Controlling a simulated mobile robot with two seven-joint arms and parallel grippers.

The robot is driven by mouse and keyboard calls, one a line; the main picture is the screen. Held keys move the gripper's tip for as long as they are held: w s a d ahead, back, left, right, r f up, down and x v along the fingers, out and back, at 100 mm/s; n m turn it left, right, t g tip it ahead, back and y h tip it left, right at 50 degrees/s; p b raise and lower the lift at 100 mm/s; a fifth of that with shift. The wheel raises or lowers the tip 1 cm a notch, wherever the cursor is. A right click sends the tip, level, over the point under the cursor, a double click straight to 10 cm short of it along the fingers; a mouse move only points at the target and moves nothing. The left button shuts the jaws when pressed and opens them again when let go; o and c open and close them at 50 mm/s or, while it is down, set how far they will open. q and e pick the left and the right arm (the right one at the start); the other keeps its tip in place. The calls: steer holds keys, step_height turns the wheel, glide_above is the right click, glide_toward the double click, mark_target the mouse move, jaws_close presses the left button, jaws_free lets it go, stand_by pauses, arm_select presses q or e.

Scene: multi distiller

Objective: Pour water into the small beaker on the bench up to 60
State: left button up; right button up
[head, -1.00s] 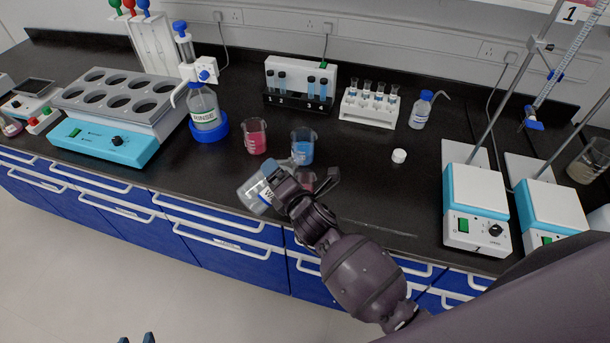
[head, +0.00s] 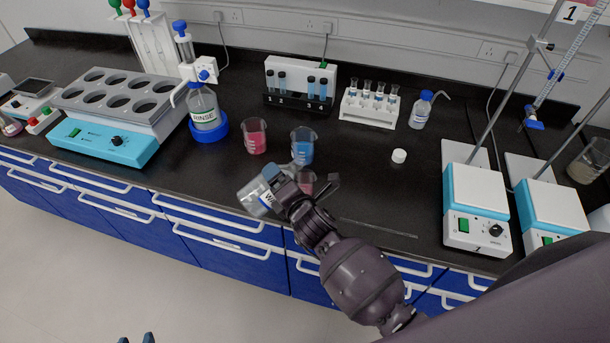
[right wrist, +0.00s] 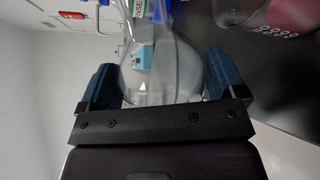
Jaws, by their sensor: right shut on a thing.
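My right gripper (head: 283,180) is shut on a clear glass water vessel (head: 255,195) with a white label starting with "W". The vessel is tilted, its body low at the left and its neck toward the right. In the right wrist view the glass (right wrist: 165,75) sits between the two blue finger pads. A small beaker (head: 307,181) with pinkish contents stands on the bench just right of the gripper, partly hidden by it. Its level against the marks cannot be read.
A beaker with red liquid (head: 255,138) and one with blue liquid (head: 302,146) stand close behind. A rinse bottle (head: 204,108), test tube racks (head: 290,102), a wash bottle (head: 420,110) and a white cap (head: 399,156) are farther back. Hotplates (head: 476,205) stand at right.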

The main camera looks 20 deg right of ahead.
arm_select(q)
steer(key=shift+w+f+b, duration=0.15)
steer(key=shift+w+b, duration=0.1)
steer(key=shift+b, duration=0.3)
arm_select(e)
steer(key=shift+f, duration=0.45)
arm_select(q)
steer(key=shift+w+f+b, duration=0.15)
steer(key=shift+f+b, duration=0.15)
steer(key=shift+b, duration=0.15)
arm_select(e)
steer(key=shift+a+f+m, duration=0.1)
steer(key=shift+f+m, duration=0.3)
steer(key=shift+f, duration=0.1)
arm_select(q)
steer(key=shift+d+r, duration=0.1)
steer(key=shift+r, duration=0.1)
arm_select(e)
steer(key=shift+r, duration=0.15)
arm_select(q)
steer(key=shift+p, duration=0.35)
steer(key=shift+s, duration=0.2)
arm_select(e)
steer(key=shift+r+m, duration=0.15)
steer(key=shift+m, duration=0.15)
